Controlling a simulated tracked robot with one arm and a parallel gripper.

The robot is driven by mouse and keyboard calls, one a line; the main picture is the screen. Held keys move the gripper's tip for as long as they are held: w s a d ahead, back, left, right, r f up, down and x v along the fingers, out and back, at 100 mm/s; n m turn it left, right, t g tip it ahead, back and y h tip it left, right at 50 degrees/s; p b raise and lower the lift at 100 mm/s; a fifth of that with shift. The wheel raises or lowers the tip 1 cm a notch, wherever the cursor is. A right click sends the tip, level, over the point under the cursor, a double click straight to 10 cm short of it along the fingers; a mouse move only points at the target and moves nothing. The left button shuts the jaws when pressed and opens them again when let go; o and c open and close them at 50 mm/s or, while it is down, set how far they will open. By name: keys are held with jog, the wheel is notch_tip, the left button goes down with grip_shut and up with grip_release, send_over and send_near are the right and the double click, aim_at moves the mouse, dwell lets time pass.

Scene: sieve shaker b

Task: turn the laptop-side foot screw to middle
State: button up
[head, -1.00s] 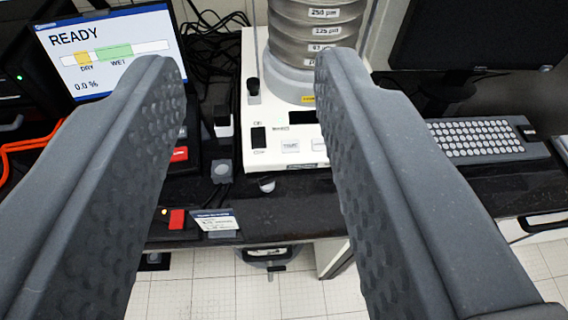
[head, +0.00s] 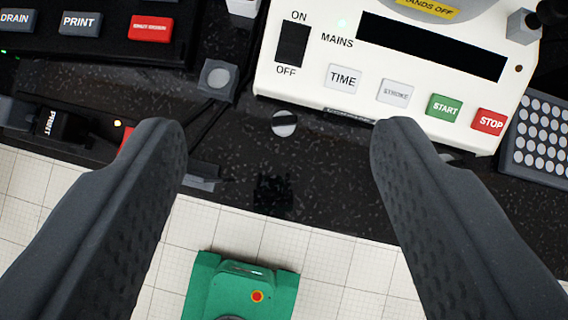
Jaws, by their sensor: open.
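A round pale foot screw (head: 284,123) with a dark bar across its face shows on the black bench, just in front of the left part of the white shaker base (head: 330,97). The bar runs nearly level in the picture. My gripper (head: 280,124) is open and empty, one finger on either side of this screw in the picture, with wide gaps. I cannot tell how far above it the fingertips are. A second grey round part (head: 450,157) at the base's right corner is mostly hidden by the right finger. No laptop is in view now.
The shaker panel carries a mains switch (head: 292,43) and TIME, START and STOP buttons. A small grey block (head: 216,79) stands left of the screw. The bench's front edge is close by.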

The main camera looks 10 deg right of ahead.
aim_at(285, 121)
jog(key=w+f+g+p, duration=0.1)
jog(key=w+f, duration=0.1)
jog(key=f, duration=0.7)
jog(key=w+f+g, duration=0.1)
jog(key=w+f, duration=0.2)
jog(key=f, duration=0.6)
jog(key=w+f+n+g+p, duration=0.1)
jog(key=w+f+g, duration=0.1)
jog(key=f, duration=0.7)
jog(key=shift+w+a+f+p, duration=0.25)
jog(key=shift+w+f+p, duration=0.1)
jog(key=shift+w, duration=0.15)
